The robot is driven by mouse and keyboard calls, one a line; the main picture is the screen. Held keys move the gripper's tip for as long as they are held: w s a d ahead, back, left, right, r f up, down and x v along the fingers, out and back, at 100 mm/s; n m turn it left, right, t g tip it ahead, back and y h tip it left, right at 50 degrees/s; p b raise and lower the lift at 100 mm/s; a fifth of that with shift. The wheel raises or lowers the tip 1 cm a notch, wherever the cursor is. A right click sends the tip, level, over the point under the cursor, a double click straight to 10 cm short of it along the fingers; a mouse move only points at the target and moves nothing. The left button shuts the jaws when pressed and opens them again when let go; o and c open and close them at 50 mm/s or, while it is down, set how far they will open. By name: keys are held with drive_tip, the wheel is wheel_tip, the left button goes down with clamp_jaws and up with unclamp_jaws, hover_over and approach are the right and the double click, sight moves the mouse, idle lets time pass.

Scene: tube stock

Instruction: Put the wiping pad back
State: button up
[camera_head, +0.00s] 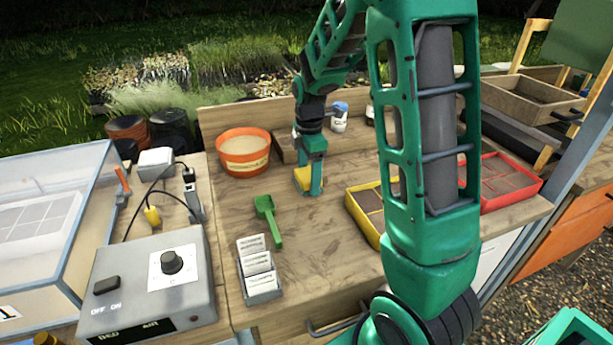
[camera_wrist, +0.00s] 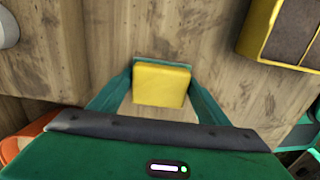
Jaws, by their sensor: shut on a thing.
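The wiping pad (camera_wrist: 161,84) is a yellow block. It sits between the two fingers of my gripper (camera_wrist: 160,88) in the wrist view, and the fingers are shut on its sides. In the head view the yellow pad (camera_head: 304,179) shows at my gripper (camera_head: 311,188), low over the wooden bench, right of the orange pot. I cannot tell whether the pad touches the bench top (camera_head: 325,240).
An orange pot (camera_head: 243,153), a green scoop (camera_head: 268,218) and a label holder (camera_head: 259,270) stand left of my gripper. A yellow tray (camera_head: 366,217) and a red tray (camera_head: 512,190) lie to the right. A control box (camera_head: 150,285) stands front left. The bench middle is clear.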

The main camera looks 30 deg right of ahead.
sight(309, 174)
drive_tip(key=o, duration=1.1)
drive_tip(key=shift+f, duration=0.1)
wheel_tip(309, 174, up, 12)
drive_tip(key=s+d+f+m, duration=0.1)
drive_tip(key=s+m, duration=1)
drive_tip(key=s, duration=0.4)
drive_tip(key=s+d+f+m, duration=0.1)
drive_tip(key=s+f+m, duration=0.1)
drive_tip(key=s+m, duration=0.9)
drive_tip(key=s, duration=0.4)
drive_tip(key=shift+d, duration=0.35)
